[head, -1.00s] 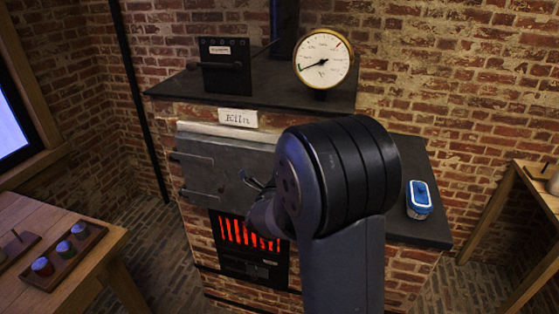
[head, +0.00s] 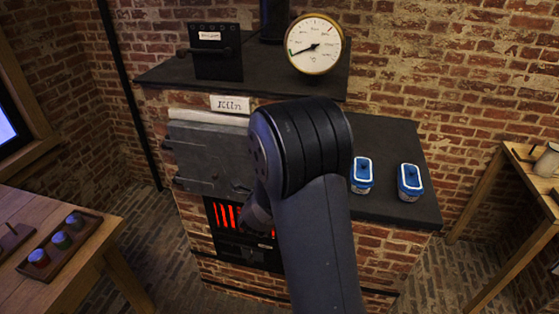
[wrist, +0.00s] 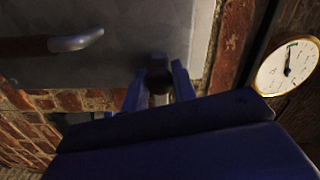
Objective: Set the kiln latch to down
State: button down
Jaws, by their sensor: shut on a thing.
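The kiln's grey metal door (head: 205,158) is closed above the glowing red grate in the head view. In the wrist view the door (wrist: 120,25) fills the upper left, with its handle (wrist: 75,42) at left. The dark latch knob (wrist: 158,72) stands near the door's right edge. My gripper (wrist: 157,90) has its two blue fingers on either side of this knob, shut on it. In the head view my own arm hides the fingers and the latch, so I cannot tell the latch's angle there.
Two blue-lidded jars (head: 362,175) (head: 410,182) stand on the dark slab right of my arm. A round gauge (head: 314,45) and a black box (head: 215,52) stand on the kiln top. A wooden table with a tray (head: 60,255) of small jars is at left, another table (head: 540,170) at right.

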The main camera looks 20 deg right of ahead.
jog(key=shift+f, duration=0.1)
jog(key=c, duration=1.1)
grip_release()
jog(key=shift+c, duration=0.2)
jog(key=b+v, duration=0.2)
jog(key=v, duration=0.9)
jog(key=shift+w+d, duration=0.15)
jog(key=p+x, duration=0.2)
jog(key=x, duration=0.8)
jog(key=shift+w+d, duration=0.2)
jog(key=shift+w, duration=0.05)
